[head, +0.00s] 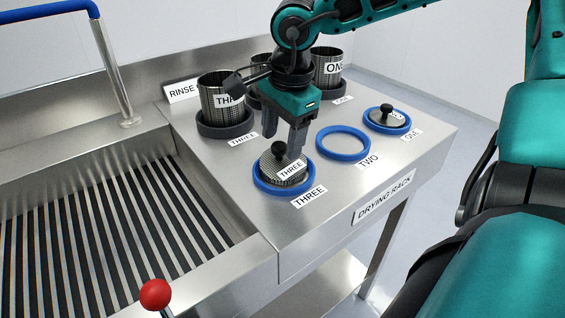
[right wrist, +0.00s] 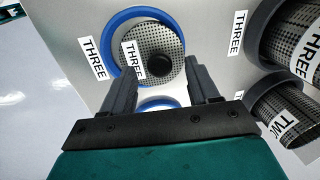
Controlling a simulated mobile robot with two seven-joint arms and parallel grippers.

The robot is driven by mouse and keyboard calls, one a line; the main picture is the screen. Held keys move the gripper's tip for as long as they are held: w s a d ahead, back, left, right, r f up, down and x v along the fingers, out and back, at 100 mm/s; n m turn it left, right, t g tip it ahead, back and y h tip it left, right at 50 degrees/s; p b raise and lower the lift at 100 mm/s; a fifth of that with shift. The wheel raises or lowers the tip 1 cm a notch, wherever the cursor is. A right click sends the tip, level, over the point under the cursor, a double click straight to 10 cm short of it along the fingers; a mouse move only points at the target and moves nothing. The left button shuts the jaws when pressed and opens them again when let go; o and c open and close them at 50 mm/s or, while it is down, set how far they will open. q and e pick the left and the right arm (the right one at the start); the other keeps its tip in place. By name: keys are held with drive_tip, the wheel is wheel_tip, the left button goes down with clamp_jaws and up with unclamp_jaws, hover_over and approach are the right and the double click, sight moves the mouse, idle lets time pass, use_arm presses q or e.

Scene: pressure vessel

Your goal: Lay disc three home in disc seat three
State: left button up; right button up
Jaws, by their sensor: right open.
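Disc three (head: 290,176) is a perforated metal disc with a black knob and a THREE label. It lies at the blue ring of disc seat three (head: 258,183), set toward the ring's back side; blue shows at its left, front and right. In the right wrist view the disc (right wrist: 140,52) sits off-centre and covers part of the ring (right wrist: 113,40). I cannot tell whether it lies flat. My right gripper (head: 283,138) points down over the disc, open, with its fingertips (right wrist: 158,68) either side of the knob and apart from it. My left gripper is not in view.
Seat two (head: 343,156) is an empty blue ring to the right. Seat one (head: 367,117) holds a knobbed disc. Perforated baskets (head: 212,100) stand in dark holders behind. A slatted sink (head: 110,220) lies left, with a red-knobbed lever (head: 155,294) in front.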

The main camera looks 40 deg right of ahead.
drive_tip(key=shift+f, duration=0.5)
clamp_jaws()
drive_tip(key=shift+w+r, duration=0.1)
